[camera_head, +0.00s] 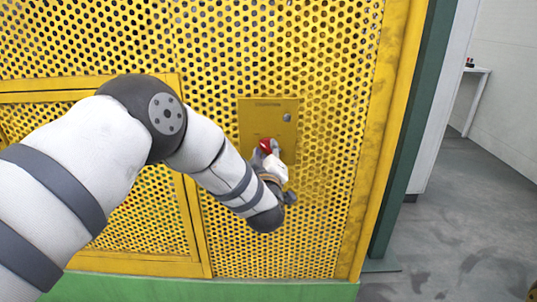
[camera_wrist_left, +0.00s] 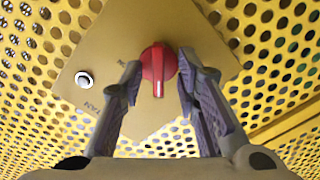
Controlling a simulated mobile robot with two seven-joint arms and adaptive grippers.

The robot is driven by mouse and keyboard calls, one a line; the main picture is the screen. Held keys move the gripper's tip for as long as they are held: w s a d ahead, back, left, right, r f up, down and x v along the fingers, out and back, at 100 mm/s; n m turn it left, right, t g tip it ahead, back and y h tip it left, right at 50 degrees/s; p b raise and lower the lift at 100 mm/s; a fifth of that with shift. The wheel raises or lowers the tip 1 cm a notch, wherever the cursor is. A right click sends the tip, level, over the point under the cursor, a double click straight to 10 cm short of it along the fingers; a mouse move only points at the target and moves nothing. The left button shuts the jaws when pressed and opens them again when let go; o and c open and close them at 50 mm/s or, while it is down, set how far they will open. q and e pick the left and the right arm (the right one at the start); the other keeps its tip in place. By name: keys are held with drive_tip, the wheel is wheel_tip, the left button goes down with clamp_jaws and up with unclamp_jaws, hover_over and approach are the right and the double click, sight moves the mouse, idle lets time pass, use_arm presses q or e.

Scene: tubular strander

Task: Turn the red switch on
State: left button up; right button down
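The red switch (camera_head: 266,146) is a rotary knob on a yellow plate (camera_head: 252,116) fixed to a perforated yellow panel. In the left wrist view the red switch (camera_wrist_left: 157,66) shows between the fingertips of my left gripper (camera_wrist_left: 160,74), with one finger on each side. Narrow gaps seem to show between the fingers and the knob, so the gripper looks open around it. In the head view my left gripper (camera_head: 271,158) is at the plate and covers the knob's lower part. My right gripper is out of view.
A small round silver button or lock (camera_head: 287,117) sits on the plate above right of the switch. A yellow frame post (camera_head: 385,130) and a dark green column (camera_head: 412,130) stand to the right. Open grey floor (camera_head: 460,230) lies beyond them.

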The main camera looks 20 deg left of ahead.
use_arm(q)
drive_tip(key=shift+w+r, duration=0.1)
drive_tip(key=shift+w, duration=0.05)
clamp_jaws()
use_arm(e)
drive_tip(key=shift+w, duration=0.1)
use_arm(q)
drive_tip(key=m, duration=0.3)
drive_tip(key=shift+r+p, duration=0.1)
drive_tip(key=shift+p, duration=0.25)
drive_tip(key=m, duration=0.4)
drive_tip(key=shift+m, duration=0.4)
drive_tip(key=m, duration=0.5)
drive_tip(key=shift+f+p, duration=0.2)
drive_tip(key=shift+p, duration=0.1)
drive_tip(key=shift+m, duration=2.5)
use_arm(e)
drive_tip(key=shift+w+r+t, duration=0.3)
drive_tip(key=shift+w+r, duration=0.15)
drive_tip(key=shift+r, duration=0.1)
